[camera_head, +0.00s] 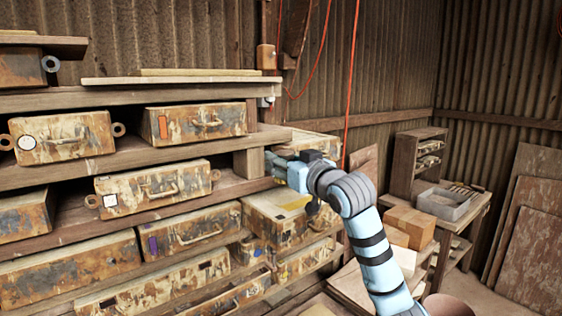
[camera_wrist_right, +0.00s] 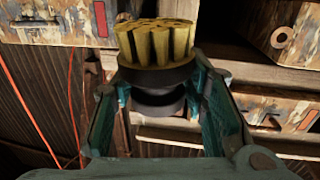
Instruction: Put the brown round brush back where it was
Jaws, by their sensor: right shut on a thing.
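My right gripper (camera_head: 277,166) reaches in from the lower right in the head view, in front of the wooden shelves. In the right wrist view my right gripper (camera_wrist_right: 160,88) is shut on the round brush (camera_wrist_right: 157,46). The brush has yellow-brown bristles on a dark round body, with the bristles pointing away from my wrist. The fingers hold the dark body on both sides. In the head view I cannot make out the brush. My left gripper is not in view.
Wooden shelves (camera_head: 138,152) hold several worn, paint-stained drawer boxes, such as one with an orange mark (camera_head: 196,122). A red cable (camera_head: 351,75) hangs close behind my right arm. A small cardboard box (camera_head: 409,226) and a grey tray (camera_head: 443,205) stand to the right.

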